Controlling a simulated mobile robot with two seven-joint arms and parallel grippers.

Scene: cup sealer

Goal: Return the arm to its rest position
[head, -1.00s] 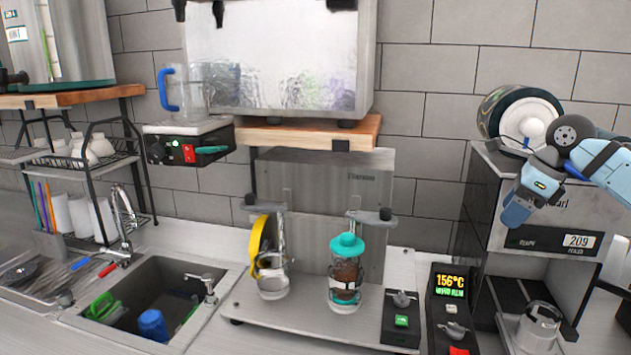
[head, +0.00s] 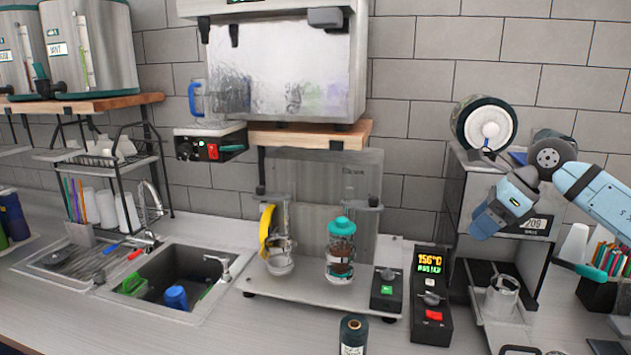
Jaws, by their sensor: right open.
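My right arm (head: 588,186) comes in from the right edge in the head view. My right gripper (head: 487,222) is raised in front of the cup sealer (head: 467,190) and points down to the left. It is open, and nothing shows in it. A clear cup (head: 502,296) stands in the sealer's lower holder, below and apart from the gripper. A film roll (head: 487,127) sits on top of the sealer, behind my arm. The arm partly hides the sealer's front panel. My left gripper is not in view.
A shaker with a teal lid (head: 341,250) and a cup with a yellow part (head: 276,240) stand on the central machine. A temperature controller (head: 431,295) is beside it. A dark bottle (head: 353,334) stands at the front edge. A straw holder (head: 598,290) is at right; the sink (head: 222,285) is left.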

